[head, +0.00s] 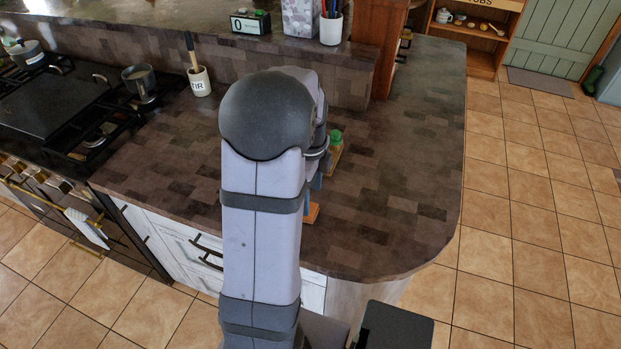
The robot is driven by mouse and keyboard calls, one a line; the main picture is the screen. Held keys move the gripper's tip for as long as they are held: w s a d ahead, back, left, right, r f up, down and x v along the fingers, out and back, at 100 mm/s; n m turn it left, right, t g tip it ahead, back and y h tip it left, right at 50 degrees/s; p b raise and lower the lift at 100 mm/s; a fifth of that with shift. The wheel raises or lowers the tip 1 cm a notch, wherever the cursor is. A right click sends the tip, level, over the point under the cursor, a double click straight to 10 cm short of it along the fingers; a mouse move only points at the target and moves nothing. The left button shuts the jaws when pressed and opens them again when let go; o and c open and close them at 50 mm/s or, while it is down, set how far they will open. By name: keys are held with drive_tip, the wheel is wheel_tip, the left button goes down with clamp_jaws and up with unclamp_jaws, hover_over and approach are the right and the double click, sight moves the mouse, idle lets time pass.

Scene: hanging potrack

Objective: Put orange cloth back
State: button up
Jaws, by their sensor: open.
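A small flat orange piece (312,213), which looks like part of the orange cloth, lies on the brown brick-patterned counter (400,215). The rest of it is hidden behind my arm. My gripper (314,186) points down just above the orange piece and is mostly covered by my arm. Its bluish fingers show only in part, and it is open. I cannot tell whether the fingers touch the orange piece.
A utensil crock (200,82) and the stove (75,100) with a saucepan (140,82) are to the left. A white cloth (86,228) hangs on the oven rail. The counter's right side is clear.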

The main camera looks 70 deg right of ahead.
sight(311, 210)
wheel_tip(311, 210, up, 6)
drive_tip(key=shift+r+b, duration=0.25)
drive_tip(key=shift+b, duration=0.15)
drive_tip(key=w+a+f+n, duration=0.3)
drive_tip(key=w+a+n, duration=1.2)
drive_tip(key=a, duration=0.1)
drive_tip(key=a+f+n, duration=0.2)
drive_tip(key=a+n, duration=0.8)
drive_tip(key=a, duration=0.1)
drive_tip(key=a+f+n, duration=0.2)
drive_tip(key=a+n, duration=0.9)
drive_tip(key=shift+s+a+f, duration=0.15)
drive_tip(key=shift+s+f, duration=0.1)
drive_tip(key=shift+s, duration=0.15)
